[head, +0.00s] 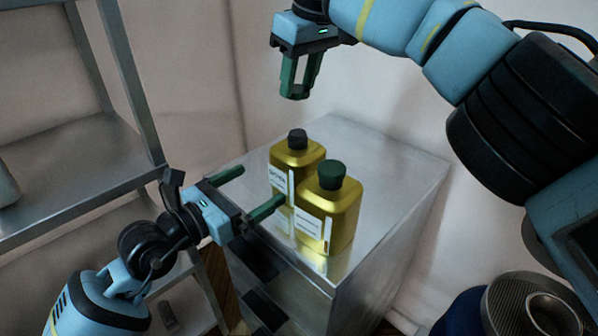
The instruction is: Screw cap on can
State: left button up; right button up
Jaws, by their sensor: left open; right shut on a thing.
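Two gold cans with white labels stand upright, close together, on a metal cabinet. The front can (340,215) has a dark green cap (332,175) on top. The back can (285,160) has a black cap (297,139) on top. My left gripper (262,187) is open, left of the cans, at about body height. Its nearer fingertip is close to the front can; I cannot tell if they touch. My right gripper (294,97) is above and behind the cans, pointing down, apart from both. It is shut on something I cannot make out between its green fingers.
The metal cabinet top (395,165) is clear to the right of and behind the cans. A metal shelf rack (80,170) stands at the left. A round metal container (535,305) is at the lower right. A pale wall is behind.

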pick_arm(q)
jog(key=x, duration=1.2)
jog(key=shift+c, duration=0.3)
jog(key=c, duration=1.1)
pick_arm(e)
send_over(297, 133)
jog(key=shift+s+d+f, duration=0.1)
jog(key=shift+d+f, duration=0.05)
jog(key=shift+f, duration=1.1)
jog(key=shift+s+d+f, duration=0.1)
jog(key=shift+d+f, duration=0.05)
jog(key=shift+f, duration=1.1)
jog(key=shift+f, duration=0.9)
jog(key=shift+f, duration=0.55)
